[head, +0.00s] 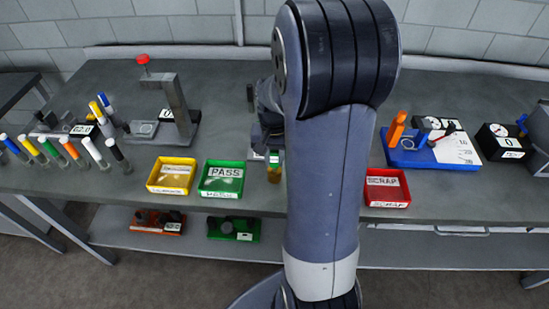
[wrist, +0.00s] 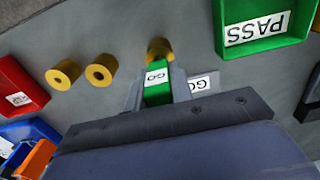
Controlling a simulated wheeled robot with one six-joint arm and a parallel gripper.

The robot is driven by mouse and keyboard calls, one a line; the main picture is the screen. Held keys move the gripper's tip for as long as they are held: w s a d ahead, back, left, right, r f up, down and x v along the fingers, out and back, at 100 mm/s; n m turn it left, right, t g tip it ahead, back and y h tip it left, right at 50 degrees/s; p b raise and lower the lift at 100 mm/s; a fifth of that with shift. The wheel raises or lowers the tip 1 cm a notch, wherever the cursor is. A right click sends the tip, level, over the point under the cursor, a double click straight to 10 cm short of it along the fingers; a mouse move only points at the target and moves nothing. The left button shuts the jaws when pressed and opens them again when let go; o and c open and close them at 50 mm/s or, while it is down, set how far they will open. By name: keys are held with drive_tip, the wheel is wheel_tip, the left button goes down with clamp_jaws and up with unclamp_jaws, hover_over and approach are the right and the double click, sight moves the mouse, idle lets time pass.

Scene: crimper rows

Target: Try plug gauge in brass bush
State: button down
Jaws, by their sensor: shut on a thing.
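My gripper (wrist: 157,92) is shut on a green plug gauge (wrist: 157,94) with a white GO label. The green gauge also shows in the head view (head: 274,157), upright, just over a brass bush (head: 274,175) on the bench. The bush (wrist: 159,46) sits at the gauge's far end in the wrist view, partly hidden by it. I cannot tell whether the gauge's tip is inside the bore or only above it. Two more brass bushes, one nearer (wrist: 101,75) and one farther left (wrist: 63,74), stand apart from the gripper. My arm hides them in the head view.
A green PASS tray (head: 221,180) and a yellow tray (head: 172,176) lie left of the gripper. A post stand (head: 178,105) is at the back left. A white label (wrist: 203,84) lies beside the gripper.

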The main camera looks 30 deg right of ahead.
drive_tip(key=shift+r+p, duration=2.5)
drive_tip(key=shift+r, duration=0.75)
drive_tip(key=shift+s+f, duration=0.1)
